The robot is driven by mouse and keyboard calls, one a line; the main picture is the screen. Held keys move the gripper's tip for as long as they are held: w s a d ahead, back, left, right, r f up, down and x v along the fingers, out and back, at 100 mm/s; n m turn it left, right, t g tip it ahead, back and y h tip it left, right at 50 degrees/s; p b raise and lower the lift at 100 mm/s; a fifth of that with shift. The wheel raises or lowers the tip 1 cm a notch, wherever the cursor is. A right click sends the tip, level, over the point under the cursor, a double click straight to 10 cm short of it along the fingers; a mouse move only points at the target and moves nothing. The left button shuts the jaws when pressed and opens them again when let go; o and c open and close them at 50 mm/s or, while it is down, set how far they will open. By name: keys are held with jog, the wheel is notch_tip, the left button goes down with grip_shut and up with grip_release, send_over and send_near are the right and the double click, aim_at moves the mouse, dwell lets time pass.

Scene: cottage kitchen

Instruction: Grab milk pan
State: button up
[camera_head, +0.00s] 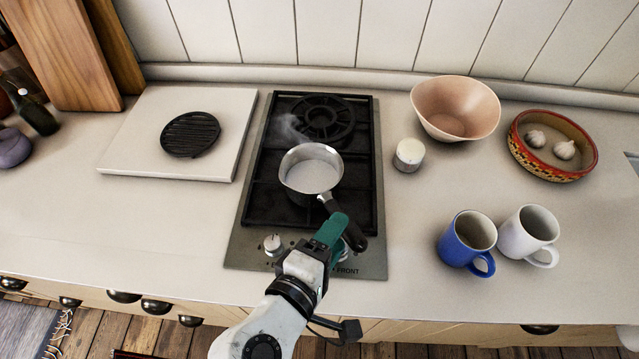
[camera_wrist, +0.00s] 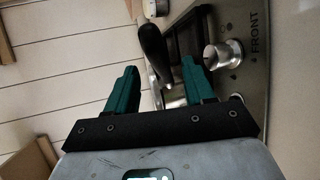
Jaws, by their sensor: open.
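The milk pan (camera_head: 311,172) is a small grey metal saucepan with pale content, standing on the dark grate of the hob. Its black handle points down and right toward the hob's front edge. My gripper (camera_head: 336,226) has green fingers and is beside the handle in the head view, partly covering it. In the wrist view, the fingers (camera_wrist: 160,66) are apart, and the dark handle (camera_wrist: 153,48) shows between and beyond their tips. I cannot tell whether either finger touches the handle. The pan's body is mostly out of the wrist view.
The hob (camera_head: 250,230) has knobs along its front. A white candle (camera_head: 409,155), a pink bowl (camera_head: 455,108), a blue mug (camera_head: 467,240) and a white mug (camera_head: 528,234) stand to the right. A white board (camera_head: 120,148) with a round black trivet (camera_head: 190,134) lies left.

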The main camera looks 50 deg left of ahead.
aim_at(326, 200)
jog(key=x, duration=0.4)
jog(key=shift+w+f+p, duration=0.1)
jog(key=shift+w+p, duration=0.05)
jog(key=shift+p, duration=0.25)
grip_shut()
